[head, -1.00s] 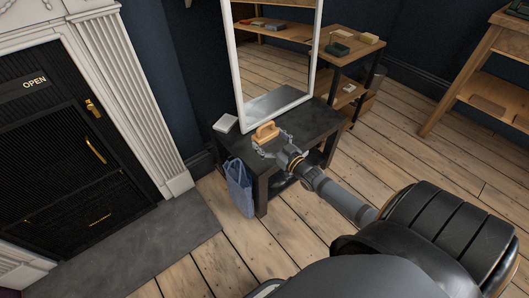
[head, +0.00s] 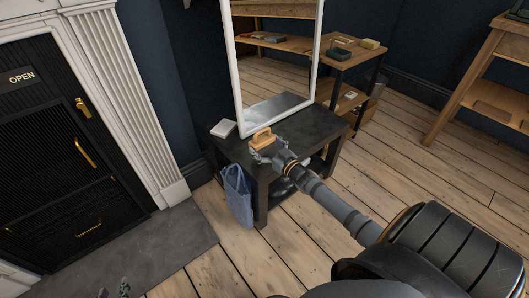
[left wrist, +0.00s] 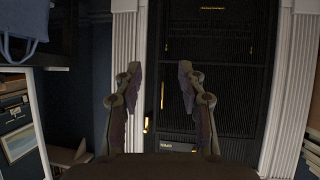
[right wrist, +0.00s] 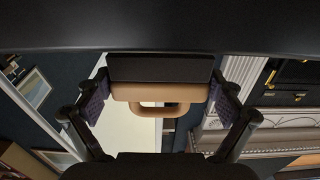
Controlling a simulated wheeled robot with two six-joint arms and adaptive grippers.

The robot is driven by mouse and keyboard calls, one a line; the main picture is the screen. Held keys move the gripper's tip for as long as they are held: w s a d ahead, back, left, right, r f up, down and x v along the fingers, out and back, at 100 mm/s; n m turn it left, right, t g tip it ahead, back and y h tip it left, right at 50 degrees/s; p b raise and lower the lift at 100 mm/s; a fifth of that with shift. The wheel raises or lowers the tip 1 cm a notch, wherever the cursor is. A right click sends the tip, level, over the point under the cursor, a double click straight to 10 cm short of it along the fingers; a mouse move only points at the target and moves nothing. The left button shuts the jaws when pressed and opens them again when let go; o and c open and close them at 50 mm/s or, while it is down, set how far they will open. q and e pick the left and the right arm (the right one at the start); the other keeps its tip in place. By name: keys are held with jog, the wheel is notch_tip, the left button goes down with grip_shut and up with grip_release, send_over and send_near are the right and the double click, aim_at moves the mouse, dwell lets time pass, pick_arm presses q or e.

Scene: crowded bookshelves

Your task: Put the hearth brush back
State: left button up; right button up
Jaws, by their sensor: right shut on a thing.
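The hearth brush (head: 263,137) has a tan wooden body with a looped handle. In the right wrist view the brush (right wrist: 160,93) spans the space between the fingers, with a dark strip along one side. My right gripper (head: 268,150) is shut on it, over the low black table (head: 312,128) in front of the mirror. I cannot tell whether the brush touches the tabletop. My left gripper (left wrist: 160,75) is open and empty, facing the black fireplace front; only its tips show at the bottom edge of the head view.
A white-framed mirror (head: 275,60) stands at the table's back. A small white box (head: 223,128) lies at its left corner, and a blue bag (head: 237,192) hangs on its side. The fireplace (head: 75,150) with a grey hearth slab (head: 150,245) is left. Wooden floor is clear in front.

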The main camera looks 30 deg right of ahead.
aim_at(265, 150)
jog(key=shift+f+b, duration=0.4)
jog(key=shift+f, duration=0.4)
jog(key=shift+f+b, duration=0.45)
jog(key=shift+f, duration=0.25)
pick_arm(q)
jog(key=w+r+t, duration=0.2)
jog(key=r+t, duration=0.2)
jog(key=r, duration=0.4)
jog(key=w+r+t, duration=0.3)
jog(key=r+t, duration=0.1)
jog(key=r, duration=0.5)
jog(key=shift+w+a+r, duration=0.2)
jog(key=shift+w+a, duration=0.1)
jog(key=shift+w, duration=0.05)
jog(key=shift+r+t, duration=0.5)
jog(key=shift+r, duration=0.2)
pick_arm(e)
jog(key=shift+f, duration=0.15)
jog(key=o, duration=0.9)
jog(key=shift+f, duration=0.1)
pick_arm(q)
jog(key=shift+r+t, duration=0.3)
jog(key=shift+r, duration=0.4)
pick_arm(e)
jog(key=shift+o, duration=0.7)
